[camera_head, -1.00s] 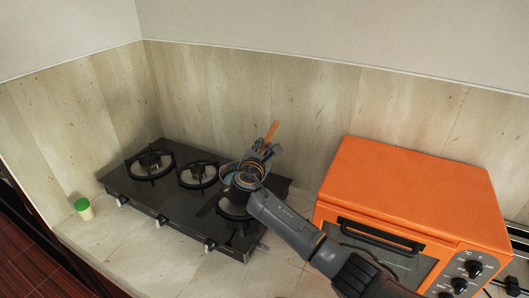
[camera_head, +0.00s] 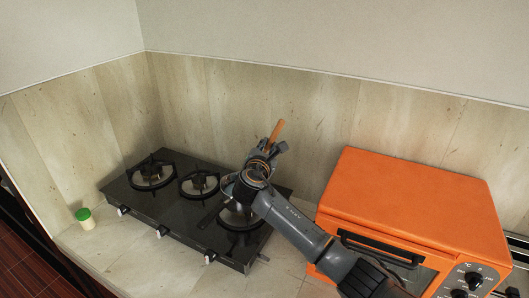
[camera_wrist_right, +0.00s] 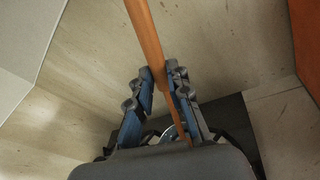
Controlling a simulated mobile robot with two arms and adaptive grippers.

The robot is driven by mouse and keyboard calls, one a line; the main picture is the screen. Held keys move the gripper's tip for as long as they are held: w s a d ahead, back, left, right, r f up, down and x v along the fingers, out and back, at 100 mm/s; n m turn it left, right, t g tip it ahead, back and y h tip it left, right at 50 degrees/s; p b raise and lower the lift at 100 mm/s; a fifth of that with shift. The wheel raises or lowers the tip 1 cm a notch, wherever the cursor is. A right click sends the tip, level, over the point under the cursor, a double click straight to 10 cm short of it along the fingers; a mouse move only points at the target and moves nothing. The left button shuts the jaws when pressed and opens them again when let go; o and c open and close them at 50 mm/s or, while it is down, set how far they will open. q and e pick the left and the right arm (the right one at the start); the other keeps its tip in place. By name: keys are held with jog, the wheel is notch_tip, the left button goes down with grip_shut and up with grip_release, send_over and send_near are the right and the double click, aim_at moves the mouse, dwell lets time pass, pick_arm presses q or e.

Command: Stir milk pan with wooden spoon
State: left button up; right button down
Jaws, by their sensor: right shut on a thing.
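My right gripper (camera_head: 266,152) is shut on the wooden spoon (camera_head: 275,131) above the right burner of the stove. The spoon's orange-brown handle sticks up and leans slightly right. In the right wrist view the spoon (camera_wrist_right: 146,40) runs down between the fingers (camera_wrist_right: 162,80). The spoon's lower end and the pan's contents are hidden. My left gripper is not in view.
An orange oven (camera_head: 415,205) stands right of the stove, close to my right arm. A green-capped jar (camera_head: 86,220) stands at the left. Tiled walls rise behind the stove.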

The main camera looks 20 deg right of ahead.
jog(key=shift+s+d+r, duration=0.1)
jog(key=shift+d+r, duration=0.3)
jog(key=shift+r, duration=0.4)
jog(key=shift+s+d+r, duration=0.1)
jog(key=shift+d+r, duration=0.25)
jog(key=shift+r, duration=0.45)
jog(key=shift+s+d+r, duration=0.1)
jog(key=shift+d+r, duration=0.3)
jog(key=shift+r, duration=0.4)
notch_tip(320, 180, up, 5)
send_over(277, 130)
jog(key=s, duration=0.1)
jog(key=shift+s+a, duration=0.2)
jog(key=shift+a, duration=0.2)
